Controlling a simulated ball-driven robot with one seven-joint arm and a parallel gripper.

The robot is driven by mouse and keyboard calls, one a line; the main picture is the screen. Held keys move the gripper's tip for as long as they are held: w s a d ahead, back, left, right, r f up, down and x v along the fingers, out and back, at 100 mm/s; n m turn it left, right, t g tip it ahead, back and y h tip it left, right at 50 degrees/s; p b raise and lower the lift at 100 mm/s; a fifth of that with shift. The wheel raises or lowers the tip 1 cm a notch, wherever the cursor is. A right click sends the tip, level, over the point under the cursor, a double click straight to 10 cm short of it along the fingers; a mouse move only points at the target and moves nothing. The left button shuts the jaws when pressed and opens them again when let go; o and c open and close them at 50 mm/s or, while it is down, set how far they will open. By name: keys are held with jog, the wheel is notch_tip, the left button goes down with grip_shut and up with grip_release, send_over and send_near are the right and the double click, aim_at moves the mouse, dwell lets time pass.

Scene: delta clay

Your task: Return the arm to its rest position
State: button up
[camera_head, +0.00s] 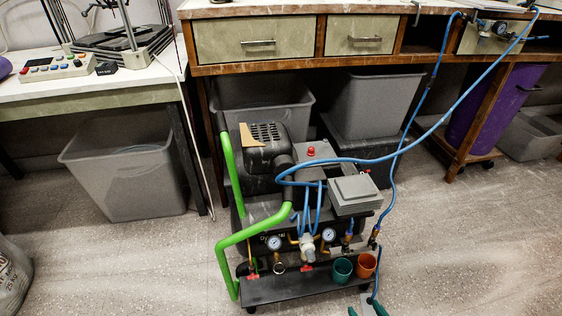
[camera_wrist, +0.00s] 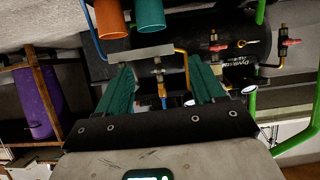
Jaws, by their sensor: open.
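My gripper (camera_head: 366,308) shows only as teal fingertips at the bottom edge of the head view, just in front of the compressor (camera_head: 262,288). The rest of the arm is out of that view. In the wrist view my gripper (camera_wrist: 162,72) has its two teal fingers spread apart with nothing held between them. That view looks upside down at the compressor's front, with its black tank (camera_wrist: 205,38) beyond the fingers.
A green cup (camera_head: 342,269) and an orange cup (camera_head: 366,264) stand on the compressor's front shelf, close to my gripper. A blue hose (camera_head: 430,133) runs up to the workbench (camera_head: 300,70). Grey bins (camera_head: 125,170) stand behind. Floor at right (camera_head: 480,240) is clear.

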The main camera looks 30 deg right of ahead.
jog(key=s+a+r+n+g+y, duration=0.2)
jog(key=s+a+r+g+y, duration=0.1)
jog(key=s+a+r+g, duration=0.75)
notch_tip(320, 180, up, 40)
jog(key=d+p, duration=0.1)
jog(key=p, duration=3.6)
jog(key=shift+s+d+g, duration=0.2)
jog(key=shift+d+g, duration=0.1)
jog(key=shift+g, duration=0.15)
